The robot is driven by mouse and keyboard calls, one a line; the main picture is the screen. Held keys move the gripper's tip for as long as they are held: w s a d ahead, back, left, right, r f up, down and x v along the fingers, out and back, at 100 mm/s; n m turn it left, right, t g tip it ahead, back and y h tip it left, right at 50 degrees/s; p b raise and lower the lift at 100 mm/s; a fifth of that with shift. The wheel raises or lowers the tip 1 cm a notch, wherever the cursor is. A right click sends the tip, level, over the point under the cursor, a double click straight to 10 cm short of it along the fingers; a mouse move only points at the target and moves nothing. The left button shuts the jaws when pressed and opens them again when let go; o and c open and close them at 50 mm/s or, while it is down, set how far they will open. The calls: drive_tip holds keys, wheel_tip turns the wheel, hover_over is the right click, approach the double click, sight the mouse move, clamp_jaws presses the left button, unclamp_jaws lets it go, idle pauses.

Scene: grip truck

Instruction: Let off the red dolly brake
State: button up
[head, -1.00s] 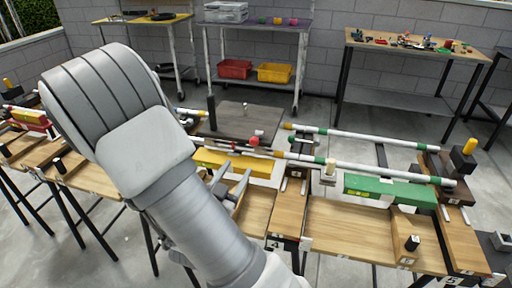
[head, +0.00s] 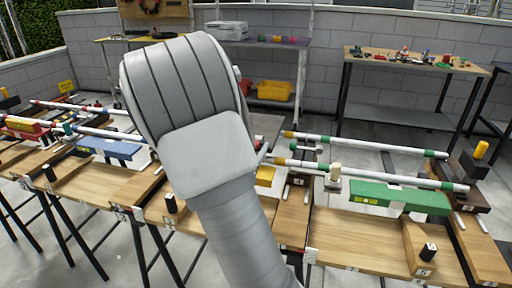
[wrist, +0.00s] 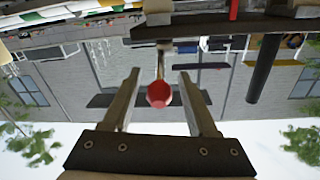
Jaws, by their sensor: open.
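A red, roughly eight-sided knob (wrist: 159,95) on a thin stem shows in the wrist view. It appears between the two fingers of my gripper (wrist: 159,78), with visible gaps on both sides. The fingers are apart and hold nothing. I cannot tell how deep the knob sits between them. In the head view my own arm covers the knob and nearly all of my gripper. A yellow block (head: 265,176) shows partly beside my arm.
A green block (head: 400,197) lies right, below white rails (head: 370,143). A blue block (head: 108,147) lies left. Short black posts, such as one (head: 428,252) at right, stand on the wooden benches. A yellow bin (head: 274,90) is behind.

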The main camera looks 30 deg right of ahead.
drive_tip(key=shift+x, duration=0.8)
clamp_jaws()
drive_tip(key=shift+s, duration=0.1)
idle(0.8)
